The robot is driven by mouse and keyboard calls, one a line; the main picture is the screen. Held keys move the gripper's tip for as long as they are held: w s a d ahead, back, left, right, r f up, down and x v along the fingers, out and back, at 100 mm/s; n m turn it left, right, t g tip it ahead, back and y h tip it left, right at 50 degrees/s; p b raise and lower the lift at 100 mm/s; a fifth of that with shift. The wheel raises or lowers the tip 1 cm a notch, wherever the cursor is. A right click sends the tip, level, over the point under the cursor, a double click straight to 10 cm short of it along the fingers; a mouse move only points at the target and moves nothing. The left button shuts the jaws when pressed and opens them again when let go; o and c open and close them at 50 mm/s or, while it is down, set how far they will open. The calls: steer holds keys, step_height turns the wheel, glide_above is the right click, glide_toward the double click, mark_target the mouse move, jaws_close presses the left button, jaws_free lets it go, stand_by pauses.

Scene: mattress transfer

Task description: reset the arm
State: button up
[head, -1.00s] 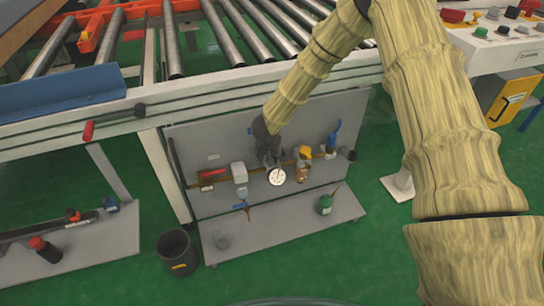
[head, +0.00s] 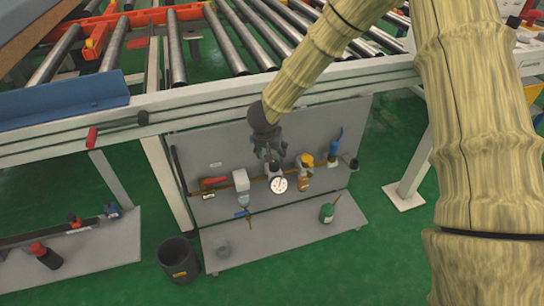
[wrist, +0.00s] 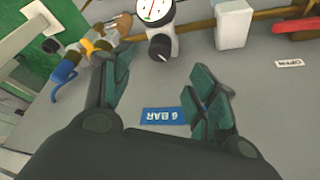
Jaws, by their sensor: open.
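My arm, with a bamboo-like surface, reaches down from the upper right in the head view. My gripper (head: 272,158) is in front of the grey panel (head: 215,145) under the conveyor, just above the round white gauge (head: 279,184). In the wrist view my gripper (wrist: 160,95) has its two fingers spread apart with nothing between them. Beyond the fingers are the panel and a blue "6 BAR" label (wrist: 163,116). The gauge (wrist: 155,8) is cut off at the top edge of the wrist view.
A brass pipe carries a red-handled valve (head: 213,182), a white unit (head: 240,180), an orange-topped fitting (head: 305,170) and a blue-handled valve (head: 335,145). A green bottle (head: 327,213) stands on the shelf (head: 270,240). A dark bin (head: 178,259) is on the floor. Conveyor rollers (head: 220,40) are above.

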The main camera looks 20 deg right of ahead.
steer(key=shift+s+a+r, duration=0.1)
steer(key=shift+s+r, duration=0.05)
steer(key=shift+r, duration=0.25)
steer(key=s+d+f+n, duration=0.2)
steer(key=s+f, duration=0.7)
steer(key=s, duration=0.1)
steer(key=s+d+f+n, duration=0.1)
steer(key=s+d+f, duration=0.1)
steer(key=s+f, duration=0.75)
steer(key=s+a+f+n+g+y, duration=0.1)
steer(key=s+f+g, duration=0.15)
steer(key=s, duration=0.95)
steer(key=s+a+f+n+g+y, duration=0.15)
steer(key=s+f, duration=0.25)
steer(key=s, duration=0.9)
step_height(320, 180, up, 24)
steer(key=p, duration=2.4)
steer(key=shift+d, duration=0.45)
steer(key=shift+w, duration=0.1)
steer(key=shift+c, duration=0.3)
